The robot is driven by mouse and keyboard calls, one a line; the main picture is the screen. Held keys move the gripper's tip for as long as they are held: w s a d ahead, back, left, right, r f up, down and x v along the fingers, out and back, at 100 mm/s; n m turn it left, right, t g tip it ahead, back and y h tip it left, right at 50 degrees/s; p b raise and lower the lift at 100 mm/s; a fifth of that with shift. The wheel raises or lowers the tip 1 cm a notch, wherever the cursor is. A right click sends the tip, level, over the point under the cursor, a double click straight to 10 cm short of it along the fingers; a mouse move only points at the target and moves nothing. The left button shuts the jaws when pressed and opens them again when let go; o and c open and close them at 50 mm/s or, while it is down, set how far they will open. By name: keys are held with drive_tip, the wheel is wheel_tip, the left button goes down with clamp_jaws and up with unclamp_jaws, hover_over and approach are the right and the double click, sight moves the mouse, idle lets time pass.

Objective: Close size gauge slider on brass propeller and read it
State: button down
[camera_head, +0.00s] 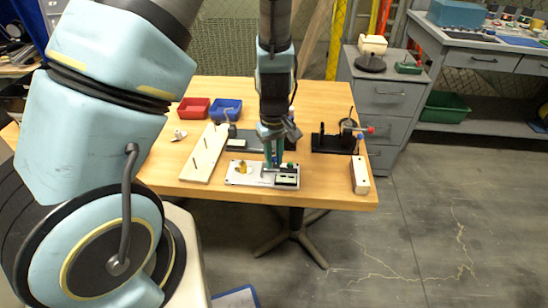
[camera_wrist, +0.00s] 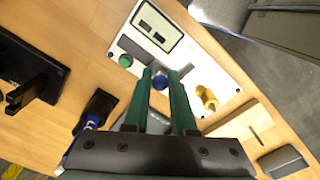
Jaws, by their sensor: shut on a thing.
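The size gauge is a white plate (camera_head: 232,178) near the table's front edge; its plate also fills the top of the wrist view (camera_wrist: 219,75). It carries a display block (camera_wrist: 155,27) and a green button (camera_wrist: 125,60). The brass propeller (camera_wrist: 208,98) sits on the plate, to the right of my fingers in the wrist view; it is small and yellow in the head view (camera_head: 242,168). My gripper (camera_wrist: 160,77) points down at the gauge, its green fingers shut on the blue slider knob (camera_wrist: 160,81). The fingers partly hide the slider; I cannot tell whether it touches the propeller. The display reading is not legible.
A white board with pegs (camera_head: 204,152) lies left of the gauge. Red (camera_head: 193,109) and blue (camera_head: 227,110) bins stand behind. Bare wood lies between.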

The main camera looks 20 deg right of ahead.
drive_tip(key=shift+w+a, duration=0.25)
drive_tip(key=shift+a, duration=0.25)
drive_tip(key=shift+w+a, duration=0.25)
drive_tip(key=shift+a, duration=0.2)
drive_tip(key=c, duration=1)
unclamp_jaws()
drive_tip(key=shift+c, duration=0.2)
wheel_tip(320, 180, up, 11)
drive_tip(key=a+r+m, duration=0.1)
drive_tip(key=a+r, duration=0.2)
drive_tip(key=a, duration=0.8)
drive_tip(key=a+r+m+t, duration=0.1)
drive_tip(key=a+r+m, duration=0.1)
drive_tip(key=a, duration=1)
drive_tip(key=shift+a+r+t, duration=0.25)
drive_tip(key=shift+r+t, duration=0.05)
drive_tip(key=shift+r, duration=0.5)
